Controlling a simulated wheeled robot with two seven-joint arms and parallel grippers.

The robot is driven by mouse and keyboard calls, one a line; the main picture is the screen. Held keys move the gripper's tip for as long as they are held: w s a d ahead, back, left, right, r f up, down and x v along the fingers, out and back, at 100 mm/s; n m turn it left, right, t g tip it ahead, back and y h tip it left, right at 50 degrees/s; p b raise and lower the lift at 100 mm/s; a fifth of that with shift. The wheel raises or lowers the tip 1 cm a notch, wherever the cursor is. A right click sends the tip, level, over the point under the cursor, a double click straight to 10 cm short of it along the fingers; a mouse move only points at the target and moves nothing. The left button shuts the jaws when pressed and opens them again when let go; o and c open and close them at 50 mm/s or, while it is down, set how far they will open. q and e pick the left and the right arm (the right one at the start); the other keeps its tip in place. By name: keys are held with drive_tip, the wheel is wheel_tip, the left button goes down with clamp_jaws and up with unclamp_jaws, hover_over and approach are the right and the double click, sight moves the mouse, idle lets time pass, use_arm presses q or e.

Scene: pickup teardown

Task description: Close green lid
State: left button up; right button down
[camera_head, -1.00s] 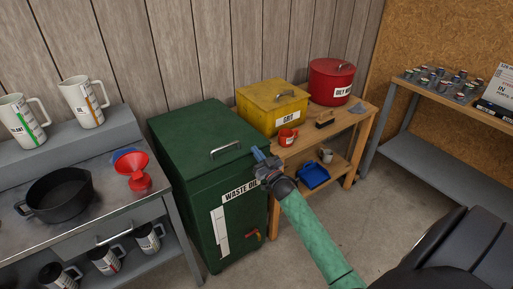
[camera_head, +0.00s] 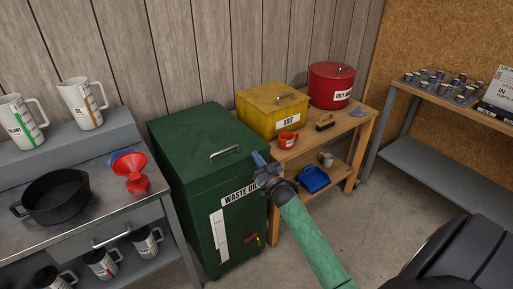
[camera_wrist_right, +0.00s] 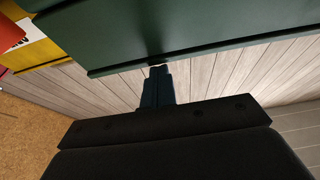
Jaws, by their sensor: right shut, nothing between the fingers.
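The green lid (camera_head: 195,135) lies flat on top of the green waste oil cabinet (camera_head: 245,222), and it looks down, with no wide gap showing in the head view. A metal handle (camera_head: 225,153) is on the lid near its front edge. My right gripper (camera_head: 258,160) is shut and empty, close to the lid's front right corner. In the right wrist view the gripper's fingertips (camera_wrist_right: 158,70) are at the edge of a green panel (camera_wrist_right: 200,30); whether they touch it I cannot tell. My left gripper is not in view.
A wooden bench right of the cabinet holds a yellow grit bin (camera_head: 272,108), a red bin (camera_head: 331,85) and a red mug (camera_head: 287,139). A steel table (camera_head: 85,235) with a black pan (camera_head: 55,195) and red funnel (camera_head: 133,172) stands left.

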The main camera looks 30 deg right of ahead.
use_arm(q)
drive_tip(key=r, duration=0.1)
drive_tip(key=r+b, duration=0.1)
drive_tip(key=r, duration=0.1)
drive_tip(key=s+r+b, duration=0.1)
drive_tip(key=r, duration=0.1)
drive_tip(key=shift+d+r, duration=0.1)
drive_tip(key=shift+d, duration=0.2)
use_arm(e)
drive_tip(key=v, duration=0.7)
drive_tip(key=shift+s+f, duration=0.2)
drive_tip(key=shift+s, duration=0.15)
drive_tip(key=shift+r, duration=0.1)
